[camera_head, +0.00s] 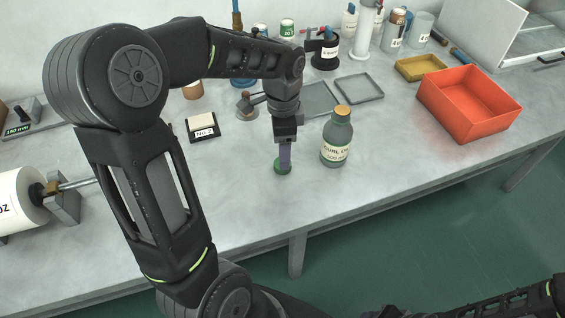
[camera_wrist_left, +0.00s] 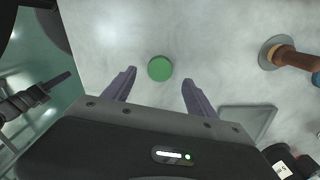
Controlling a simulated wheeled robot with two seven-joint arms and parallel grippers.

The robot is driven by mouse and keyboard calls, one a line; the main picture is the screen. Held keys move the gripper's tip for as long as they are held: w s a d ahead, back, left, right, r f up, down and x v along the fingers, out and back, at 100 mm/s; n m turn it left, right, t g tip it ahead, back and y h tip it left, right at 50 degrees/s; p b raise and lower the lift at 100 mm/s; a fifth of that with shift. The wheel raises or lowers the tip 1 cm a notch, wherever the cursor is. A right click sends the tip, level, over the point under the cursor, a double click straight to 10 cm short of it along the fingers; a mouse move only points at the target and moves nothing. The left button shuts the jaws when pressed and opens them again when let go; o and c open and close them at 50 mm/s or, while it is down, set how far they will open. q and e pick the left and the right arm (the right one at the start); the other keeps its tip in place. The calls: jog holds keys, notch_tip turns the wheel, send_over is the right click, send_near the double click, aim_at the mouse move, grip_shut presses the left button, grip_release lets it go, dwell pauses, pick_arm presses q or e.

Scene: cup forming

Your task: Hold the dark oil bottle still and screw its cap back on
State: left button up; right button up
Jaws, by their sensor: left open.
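The dark grey-green oil bottle (camera_head: 337,147) stands upright on the bench, with a tan, cork-like top (camera_head: 342,111) and a pale label. A round green cap (camera_head: 283,169) lies flat on the bench to its left; it also shows in the left wrist view (camera_wrist_left: 160,68). My left gripper (camera_head: 284,160) points down over the cap, apart from the bottle. Its purple fingers (camera_wrist_left: 159,80) are open, one on each side of the cap.
An orange bin (camera_head: 470,102), a yellow tray (camera_head: 420,67) and a grey tray (camera_head: 359,88) lie behind and right of the bottle. A small box (camera_head: 203,127) sits to the left. Several bottles stand at the back. The bench front around the bottle is clear.

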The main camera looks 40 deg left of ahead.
pick_arm(q)
jog(key=shift+f+p, duration=0.55)
jog(key=shift+f, duration=2.05)
jog(key=shift+c, duration=0.5)
grip_shut()
jog(key=shift+r, duration=0.1)
notch_tip(320, 180, up, 10)
jog(key=shift+b, duration=0.45)
